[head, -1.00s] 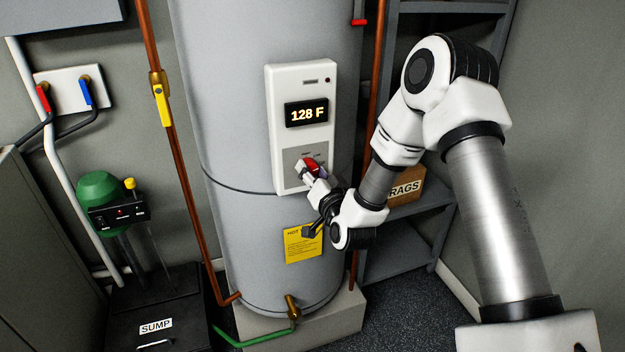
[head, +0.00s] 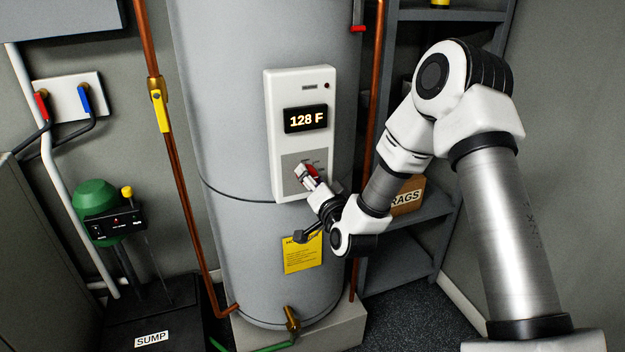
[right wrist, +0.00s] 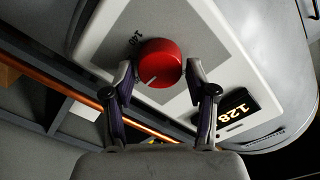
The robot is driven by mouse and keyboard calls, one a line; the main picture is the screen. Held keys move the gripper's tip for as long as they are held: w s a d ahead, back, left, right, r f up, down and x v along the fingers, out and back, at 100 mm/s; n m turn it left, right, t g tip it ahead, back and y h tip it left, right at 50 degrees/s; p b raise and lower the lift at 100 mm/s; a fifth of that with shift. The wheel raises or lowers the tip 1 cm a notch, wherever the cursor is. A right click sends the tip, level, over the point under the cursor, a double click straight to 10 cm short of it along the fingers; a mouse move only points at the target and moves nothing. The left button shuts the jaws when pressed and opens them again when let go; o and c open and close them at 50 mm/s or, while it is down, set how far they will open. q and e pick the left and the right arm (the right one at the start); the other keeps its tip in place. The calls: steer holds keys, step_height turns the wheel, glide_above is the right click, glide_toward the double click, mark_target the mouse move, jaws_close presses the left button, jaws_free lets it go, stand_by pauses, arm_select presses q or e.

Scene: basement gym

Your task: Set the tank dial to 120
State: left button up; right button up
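The tank dial is a red round knob (right wrist: 160,63) with a white pointer mark on the heater's control panel (head: 298,95). In the head view only a bit of its red shows behind my fingers. The panel display (head: 306,119) reads 128 F. A 140 label is printed beside the dial in the right wrist view. My right gripper (right wrist: 160,72) is open around the dial, one finger on each side, with what look like narrow gaps. It also shows at the panel in the head view (head: 303,178). My left gripper is not in view.
The grey tank (head: 230,120) stands on a pale block. Copper pipes (head: 178,165) run beside it. A shelf with a rags box (head: 407,197) is behind my right arm. The sump unit (head: 150,318) and a valve plate (head: 68,92) are at left.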

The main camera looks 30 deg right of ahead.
steer(key=shift+s, duration=0.1)
steer(key=v, duration=0.7)
steer(key=shift+s, duration=0.15)
steer(key=shift+f, duration=0.1)
steer(key=s+a+f+n+g+y+p, duration=0.1)
steer(key=s+a+f+n+g, duration=0.2)
steer(key=f, duration=0.5)
steer(key=s+a+f+n+g+y+p, duration=0.1)
steer(key=s+a+f+g+y+p, duration=0.1)
steer(key=s+a+f, duration=0.35)
steer(key=s+a+f+n+g+y+p, duration=0.1)
steer(key=s+f+n+g, duration=0.15)
steer(key=f, duration=0.65)
steer(key=s+a+f+n+g, duration=0.1)
steer(key=s+f+g, duration=0.3)
steer(key=s, duration=0.5)
steer(key=s+a+f+n+g, duration=0.2)
steer(key=s+g, duration=0.4)
steer(key=s, duration=0.3)
step_height(320, 180, down, 3)
steer(key=shift+s+r+n+y, duration=0.2)
steer(key=shift+r+n+y, duration=0.1)
steer(key=shift+n, duration=0.55)
